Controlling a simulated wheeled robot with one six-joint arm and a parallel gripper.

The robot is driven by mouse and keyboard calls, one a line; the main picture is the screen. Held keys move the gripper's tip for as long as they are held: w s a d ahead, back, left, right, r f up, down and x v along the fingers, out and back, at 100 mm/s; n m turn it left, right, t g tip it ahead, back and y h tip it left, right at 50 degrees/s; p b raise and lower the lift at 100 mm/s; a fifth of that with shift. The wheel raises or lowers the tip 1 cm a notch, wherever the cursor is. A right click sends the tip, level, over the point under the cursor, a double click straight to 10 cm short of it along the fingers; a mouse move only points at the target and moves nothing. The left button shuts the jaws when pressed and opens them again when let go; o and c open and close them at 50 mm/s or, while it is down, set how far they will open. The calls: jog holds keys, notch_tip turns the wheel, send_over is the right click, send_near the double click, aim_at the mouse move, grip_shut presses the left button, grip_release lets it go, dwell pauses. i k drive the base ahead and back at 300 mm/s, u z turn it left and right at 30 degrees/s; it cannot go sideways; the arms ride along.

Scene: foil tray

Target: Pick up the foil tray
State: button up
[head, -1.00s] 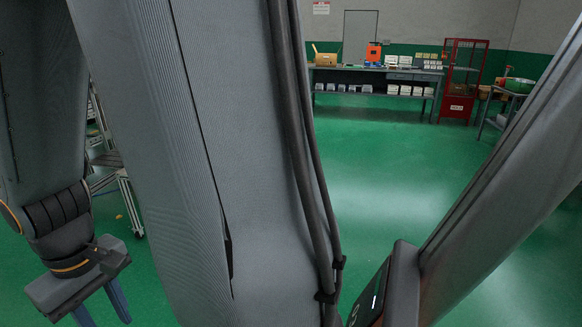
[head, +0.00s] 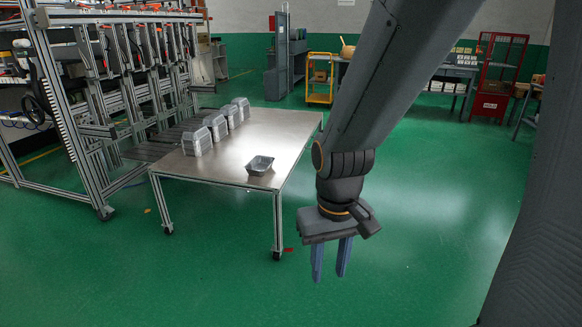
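The foil tray (head: 260,165) is a small, dark grey, open-topped tray near the right front part of a metal table (head: 232,176). It stands upright and alone on the tabletop. My gripper (head: 330,275) hangs to the right of the table and in front of it, with its two blue fingers pointing down over the green floor. The fingers are apart with nothing between them. The gripper is well away from the tray and does not touch the table.
Several silver containers (head: 198,138) stand in a row along the table's left side. A metal frame rack (head: 90,120) stands left of the table. A yellow cart (head: 320,80) and a red cabinet (head: 497,75) are farther back.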

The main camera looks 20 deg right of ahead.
aim_at(259, 165)
jog(key=z, duration=0.25)
jog(key=i, duration=1.1)
jog(key=u, duration=0.3)
jog(key=i, duration=1.35)
jog(key=u, duration=0.65)
